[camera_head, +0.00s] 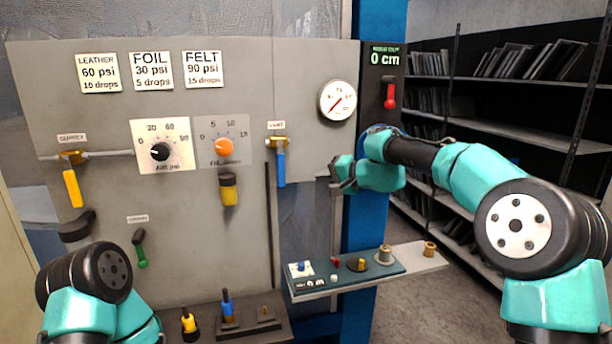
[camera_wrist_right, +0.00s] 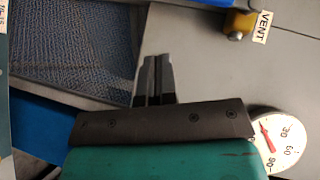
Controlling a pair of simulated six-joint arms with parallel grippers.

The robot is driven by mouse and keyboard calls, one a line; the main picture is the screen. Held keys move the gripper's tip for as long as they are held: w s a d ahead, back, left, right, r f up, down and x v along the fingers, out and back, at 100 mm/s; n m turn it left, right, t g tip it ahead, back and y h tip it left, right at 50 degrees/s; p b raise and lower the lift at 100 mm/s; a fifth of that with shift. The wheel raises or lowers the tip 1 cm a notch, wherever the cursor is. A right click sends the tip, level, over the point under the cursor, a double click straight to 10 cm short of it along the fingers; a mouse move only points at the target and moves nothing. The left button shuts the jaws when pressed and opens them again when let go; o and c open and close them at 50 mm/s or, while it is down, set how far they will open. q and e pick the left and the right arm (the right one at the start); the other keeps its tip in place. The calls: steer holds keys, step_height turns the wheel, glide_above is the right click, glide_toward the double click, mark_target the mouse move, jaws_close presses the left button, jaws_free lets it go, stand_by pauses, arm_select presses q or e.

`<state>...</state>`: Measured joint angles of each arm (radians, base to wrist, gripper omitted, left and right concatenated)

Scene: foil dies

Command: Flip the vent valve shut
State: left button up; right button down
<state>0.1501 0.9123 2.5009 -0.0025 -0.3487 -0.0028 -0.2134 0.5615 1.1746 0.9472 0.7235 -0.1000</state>
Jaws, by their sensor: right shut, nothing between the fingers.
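The vent valve (camera_head: 276,143) is a brass body on the grey panel, below its VENT label (camera_head: 276,125). Its blue lever (camera_head: 281,168) hangs straight down. In the right wrist view the brass body (camera_wrist_right: 240,22) is at the top right, with part of the blue lever (camera_wrist_right: 205,2) at the top edge. My right gripper (camera_head: 332,177) is right of the lever and apart from it. In the right wrist view its fingers (camera_wrist_right: 155,60) are together with nothing between them. My left arm shows at the lower left; its gripper is not visible.
A pressure gauge (camera_head: 337,101) is above my right gripper. The supply valve (camera_head: 72,157) with a yellow lever is at the left, two dials (camera_head: 160,151) between. A shelf with small parts (camera_head: 345,280) juts out below my right gripper. A red lever (camera_head: 390,95) is on the blue post.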

steer(key=s+d, duration=0.2)
steer(key=d, duration=0.2)
steer(key=shift+s+d, duration=0.25)
steer(key=shift+s, duration=0.15)
steer(key=s+d+f+g+h, duration=0.1)
steer(key=s+d+f+h, duration=0.15)
steer(key=f, duration=1.05)
steer(key=s+d+f+m+g+h, duration=0.1)
steer(key=s+d+f+h, duration=0.15)
steer(key=f, duration=0.95)
steer(key=s+d+f+g+h, duration=0.2)
steer(key=s+f, duration=0.1)
steer(key=f, duration=1)
steer(key=s+d+f+n+g+h, duration=0.1)
steer(key=s+d+f+g+h, duration=0.15)
steer(key=s+f, duration=1.15)
steer(key=s+f+n, duration=0.1)
steer(key=s+f, duration=0.2)
steer(key=s, duration=0.4)
steer(key=s+f+n+g, duration=0.1)
steer(key=s+f, duration=0.2)
steer(key=s, duration=0.5)
steer(key=shift+s+d+f+y, duration=0.15)
steer(key=shift+s+d+y, duration=0.1)
steer(key=shift+d+y, duration=0.1)
